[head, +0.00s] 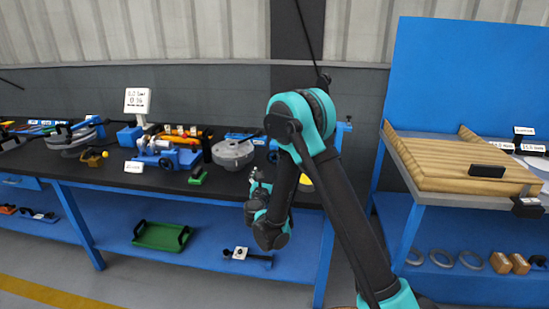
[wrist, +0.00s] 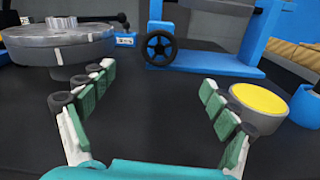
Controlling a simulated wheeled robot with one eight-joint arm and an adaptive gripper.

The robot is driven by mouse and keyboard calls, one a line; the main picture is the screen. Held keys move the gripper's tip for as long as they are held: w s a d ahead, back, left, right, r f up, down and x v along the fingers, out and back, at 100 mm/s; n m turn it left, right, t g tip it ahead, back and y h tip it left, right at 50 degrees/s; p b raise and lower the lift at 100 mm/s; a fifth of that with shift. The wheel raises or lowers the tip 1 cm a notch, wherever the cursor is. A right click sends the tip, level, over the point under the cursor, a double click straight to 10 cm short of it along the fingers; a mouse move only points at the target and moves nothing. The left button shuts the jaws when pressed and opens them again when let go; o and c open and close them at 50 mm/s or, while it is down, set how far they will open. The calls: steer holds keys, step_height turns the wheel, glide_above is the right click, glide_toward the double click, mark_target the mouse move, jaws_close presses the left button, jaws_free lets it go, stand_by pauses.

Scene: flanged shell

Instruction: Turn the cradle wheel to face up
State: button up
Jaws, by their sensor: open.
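The black spoked wheel (wrist: 159,47) is mounted on the front of the blue cradle (wrist: 215,64) in the wrist view, its round face towards the camera. In the head view my arm covers most of the cradle, and I cannot make out the wheel clearly. My gripper (wrist: 157,82) is open and empty, its fingers spread wide over the dark bench top. The wheel is ahead of the fingertips and between them in the picture, apart from them. A grey flanged shell (wrist: 62,36) stands at the left in the wrist view and on the bench in the head view (head: 232,152).
A yellow-topped round button (wrist: 260,99) is close beside my right finger. A blue vise (head: 170,157), a small display (head: 137,101) and several tools fill the bench to the left. A wooden tray (head: 455,170) is on the right table. Bench between the fingers is clear.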

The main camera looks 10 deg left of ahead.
steer(key=w, duration=1.5)
steer(key=shift+w+d, duration=0.25)
steer(key=shift+w, duration=0.1)
steer(key=c, duration=1.2)
